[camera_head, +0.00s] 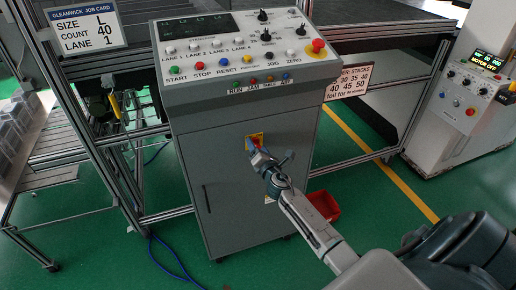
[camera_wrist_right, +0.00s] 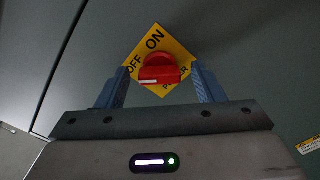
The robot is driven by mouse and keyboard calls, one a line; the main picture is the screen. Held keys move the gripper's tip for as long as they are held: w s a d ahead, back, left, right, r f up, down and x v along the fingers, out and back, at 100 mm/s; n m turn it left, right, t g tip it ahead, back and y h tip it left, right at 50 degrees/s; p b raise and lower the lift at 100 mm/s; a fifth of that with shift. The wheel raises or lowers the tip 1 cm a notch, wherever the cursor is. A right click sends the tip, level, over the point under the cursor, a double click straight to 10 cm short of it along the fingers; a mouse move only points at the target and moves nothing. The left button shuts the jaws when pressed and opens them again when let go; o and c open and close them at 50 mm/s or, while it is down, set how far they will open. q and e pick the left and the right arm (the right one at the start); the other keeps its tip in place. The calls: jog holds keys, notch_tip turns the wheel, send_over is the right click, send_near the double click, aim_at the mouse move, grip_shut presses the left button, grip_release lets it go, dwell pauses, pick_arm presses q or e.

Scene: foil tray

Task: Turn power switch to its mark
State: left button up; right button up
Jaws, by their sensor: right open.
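The power switch is a red rotary knob (camera_wrist_right: 159,70) on a yellow plate (camera_wrist_right: 181,50) on the front of the grey console cabinet (camera_head: 237,190). In the right wrist view the plate sits like a diamond, with ON above the knob and OFF to its left. POWER is partly hidden below. My right gripper (camera_wrist_right: 160,72) is open, with one blue finger on each side of the knob and visible gaps. In the head view, my right gripper (camera_head: 264,158) is at the plate, hiding most of the knob.
The console panel (camera_head: 240,50) above carries buttons, knobs and a red emergency stop (camera_head: 318,46). A red bin (camera_head: 325,205) is on the green floor to the right. Metal frames stand at left and right behind, and a white machine (camera_head: 465,105) stands at far right.

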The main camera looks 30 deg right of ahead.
jog(key=shift+s, duration=0.1)
jog(key=b+v, duration=0.1)
jog(key=v, duration=0.9)
jog(key=shift+s, duration=0.3)
jog(key=s+f+m+g, duration=0.35)
jog(key=s+f, duration=0.25)
jog(key=f, duration=0.6)
jog(key=s+f+m+g+y, duration=0.15)
jog(key=s+f+m, duration=0.35)
jog(key=f, duration=0.8)
jog(key=s+f+m+g, duration=0.4)
jog(key=s+f, duration=0.2)
jog(key=f, duration=0.6)
jog(key=s+a+f+m+g, duration=0.2)
jog(key=s+f, duration=0.4)
jog(key=s, duration=0.5)
jog(key=s+a+f+m+g+y, duration=0.1)
jog(key=s+a+f+m+g, duration=0.1)
jog(key=s+a+f+m, duration=0.2)
jog(key=s+a+f+m+g+y+b, duration=0.1)
jog(key=s+a+f+m+g, duration=0.2)
jog(key=s+f, duration=0.6)
jog(key=s+m, duration=0.2)
jog(key=s, duration=0.7)
jog(key=shift+s+f+m, duration=0.15)
jog(key=shift+s+m, duration=0.1)
jog(key=shift+m, duration=0.1)
